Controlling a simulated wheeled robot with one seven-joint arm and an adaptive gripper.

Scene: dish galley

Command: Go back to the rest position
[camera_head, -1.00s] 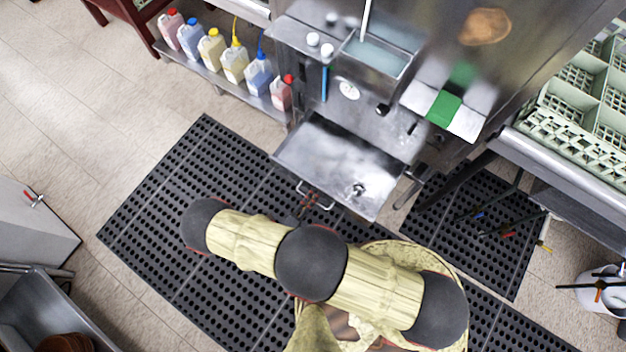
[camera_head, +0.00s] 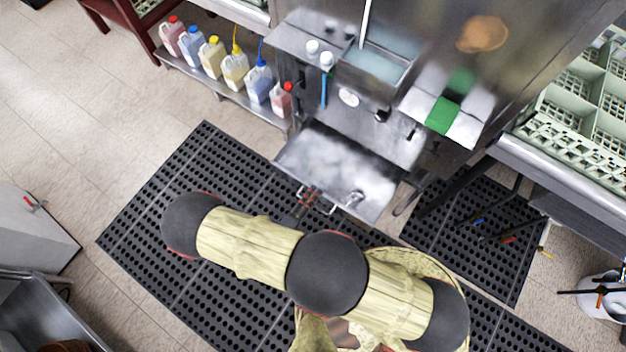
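My gripper (camera_head: 311,197) shows only as a small dark and reddish shape at the front handle (camera_head: 325,208) of the pulled-out steel tray (camera_head: 345,165). It overlaps the handle in the picture. I cannot tell whether it touches the handle, or whether its fingers are open or shut. My arm, with pale yellow covers and dark round joints, spans the lower middle of the view and hides the part leading to the gripper.
A steel machine (camera_head: 365,105) stands behind the tray. Several coloured jugs (camera_head: 235,70) line a low shelf at upper left. Pale green racks (camera_head: 580,110) sit on a counter at right. A black perforated mat (camera_head: 150,230) covers the floor. Tile floor (camera_head: 80,130) at left is clear.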

